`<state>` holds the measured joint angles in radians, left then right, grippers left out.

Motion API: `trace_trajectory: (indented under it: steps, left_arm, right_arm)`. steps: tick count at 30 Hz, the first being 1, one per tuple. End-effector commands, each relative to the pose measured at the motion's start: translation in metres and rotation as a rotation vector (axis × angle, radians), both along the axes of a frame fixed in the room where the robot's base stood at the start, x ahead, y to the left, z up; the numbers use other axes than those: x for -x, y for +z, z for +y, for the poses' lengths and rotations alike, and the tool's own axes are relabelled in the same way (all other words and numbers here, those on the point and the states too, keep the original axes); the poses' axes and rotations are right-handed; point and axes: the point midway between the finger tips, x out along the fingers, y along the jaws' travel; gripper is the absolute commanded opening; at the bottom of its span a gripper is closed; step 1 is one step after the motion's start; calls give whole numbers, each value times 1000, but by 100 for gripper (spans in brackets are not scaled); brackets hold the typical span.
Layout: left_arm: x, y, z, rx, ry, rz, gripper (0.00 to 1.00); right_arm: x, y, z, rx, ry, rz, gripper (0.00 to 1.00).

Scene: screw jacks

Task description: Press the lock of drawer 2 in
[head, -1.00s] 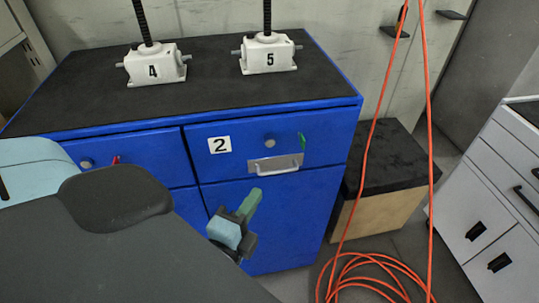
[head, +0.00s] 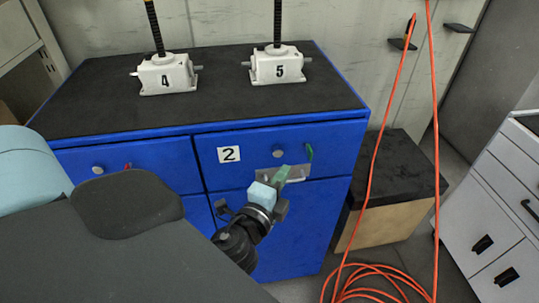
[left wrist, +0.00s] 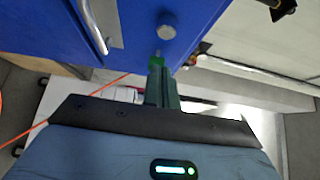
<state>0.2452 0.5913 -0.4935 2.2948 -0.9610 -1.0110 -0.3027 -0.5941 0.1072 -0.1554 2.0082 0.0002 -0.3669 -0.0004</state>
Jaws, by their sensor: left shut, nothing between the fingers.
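Drawer 2 (head: 240,170) is the blue drawer front with a white "2" label (head: 229,154). Its lock is a round grey cylinder (head: 278,153), standing out from the front in the left wrist view (left wrist: 166,28). A small green tag (head: 309,152) is beside the lock. In the left wrist view, the green tag (left wrist: 157,60) is partly behind my fingertips. My left gripper (head: 284,170) is shut and empty, in front of the metal handle plate (head: 299,174) and just below the lock in the head view. I cannot tell whether the fingertips touch anything. My right gripper is not in view.
Screw jacks 4 (head: 165,77) and 5 (head: 278,68) stand on the black cabinet top. An orange cable (head: 377,150) hangs at the right and coils on the floor. A black-topped wooden box (head: 400,185) stands beside the cabinet. A left drawer has its own knob (head: 97,170).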

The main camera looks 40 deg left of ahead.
Motion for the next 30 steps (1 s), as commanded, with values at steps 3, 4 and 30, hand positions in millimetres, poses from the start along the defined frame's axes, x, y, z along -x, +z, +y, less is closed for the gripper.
trace_trajectory:
  steps: [3,4,30]
  left_arm:
    - [-10,2,16,-7,0,-2,0]
    - [-12,2,19,-6,0,-2,0]
    - [-33,0,48,0,2,-1,0]
  right_arm:
    - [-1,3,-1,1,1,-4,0]
    - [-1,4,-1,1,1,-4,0]
    - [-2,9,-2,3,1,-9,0]
